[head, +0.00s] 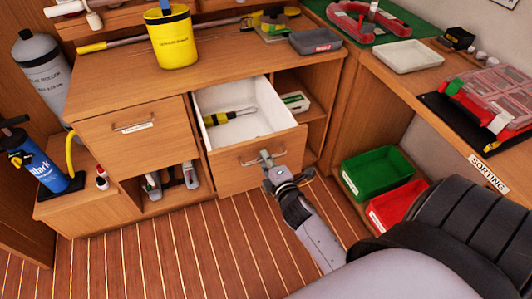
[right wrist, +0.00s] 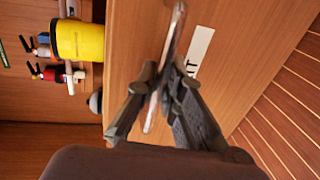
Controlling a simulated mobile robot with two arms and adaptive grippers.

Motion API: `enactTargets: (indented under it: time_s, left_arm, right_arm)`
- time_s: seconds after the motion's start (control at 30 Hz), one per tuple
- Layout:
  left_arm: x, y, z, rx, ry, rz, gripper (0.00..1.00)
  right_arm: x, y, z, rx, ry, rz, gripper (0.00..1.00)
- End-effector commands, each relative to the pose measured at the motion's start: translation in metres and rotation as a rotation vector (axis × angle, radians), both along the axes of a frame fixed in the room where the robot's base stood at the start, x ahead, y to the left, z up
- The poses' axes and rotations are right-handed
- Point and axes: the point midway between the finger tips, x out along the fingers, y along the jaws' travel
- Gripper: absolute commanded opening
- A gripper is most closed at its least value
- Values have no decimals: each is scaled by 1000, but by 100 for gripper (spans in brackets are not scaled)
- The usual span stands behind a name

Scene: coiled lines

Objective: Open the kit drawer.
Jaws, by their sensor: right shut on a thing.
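The kit drawer (head: 232,167) stands pulled out from the wooden cabinet in the head view, with its white inside showing. A yellow and black handled tool (head: 222,118) lies in it. My right gripper (head: 266,159) is at the middle of the drawer front. In the right wrist view, my right gripper (right wrist: 164,78) is shut on the drawer's metal bar handle (right wrist: 178,28), with one finger on each side. A white label (right wrist: 200,52) beside the handle is partly hidden by a finger. My left gripper is not in view.
A second drawer (head: 140,146) to the left is closed. A yellow bucket (head: 172,42) stands on the cabinet top. Green (head: 378,171) and red (head: 396,205) bins sit right of my arm, under the sorting bench. The striped floor (head: 180,245) before the cabinet is clear at left.

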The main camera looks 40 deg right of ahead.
Motion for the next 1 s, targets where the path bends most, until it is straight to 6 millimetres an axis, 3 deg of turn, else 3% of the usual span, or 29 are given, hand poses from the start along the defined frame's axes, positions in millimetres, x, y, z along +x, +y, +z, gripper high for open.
enactTargets:
  time_s: [0.07,0.1,0.4,0.77,1.0]
  left_arm:
    - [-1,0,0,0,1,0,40]
    - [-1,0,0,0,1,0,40]
    - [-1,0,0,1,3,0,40]
    - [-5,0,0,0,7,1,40]
    - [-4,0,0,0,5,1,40]
  right_arm:
    - [0,-1,0,-1,0,-1,0]
    - [0,-1,0,-1,0,-1,11]
    - [0,0,0,0,0,0,30]
    - [-6,1,0,0,2,0,30]
    - [-48,11,8,2,4,-1,30]
